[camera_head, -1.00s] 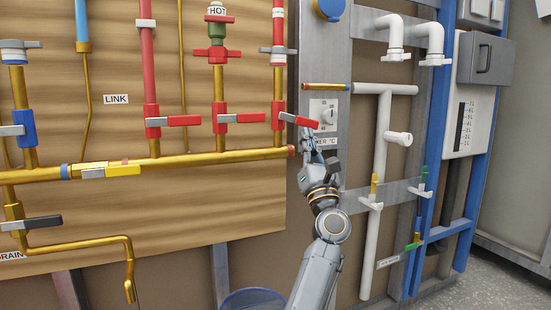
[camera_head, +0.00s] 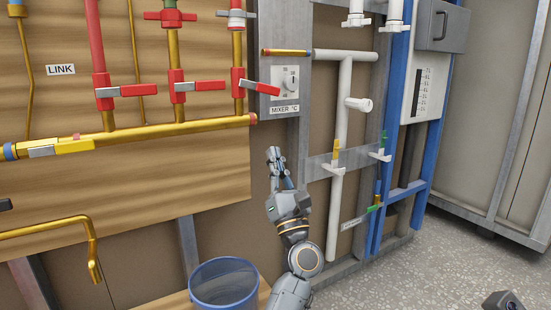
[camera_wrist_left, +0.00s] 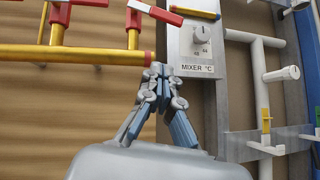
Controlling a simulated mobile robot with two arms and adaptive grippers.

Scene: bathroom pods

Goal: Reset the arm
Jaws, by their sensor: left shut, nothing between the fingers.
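My left gripper (camera_head: 274,156) is shut and empty in the head view, pointing up below the mixer panel and apart from the pipes. In the left wrist view its fingertips (camera_wrist_left: 158,70) meet just right of the brass pipe's end. The mixer knob (camera_head: 290,79) sits on a grey panel above the gripper; it also shows in the wrist view (camera_wrist_left: 201,35). The red-handled valve (camera_head: 260,87) nearest the panel is up and to the left of the gripper. My right gripper is not clearly in view.
A horizontal brass pipe (camera_head: 190,131) runs along the wooden board at left. White pipes (camera_head: 341,150) and blue posts (camera_head: 388,150) stand to the right. A blue bucket (camera_head: 224,284) stands on the floor, left of my arm. Open floor (camera_head: 430,255) lies at the lower right.

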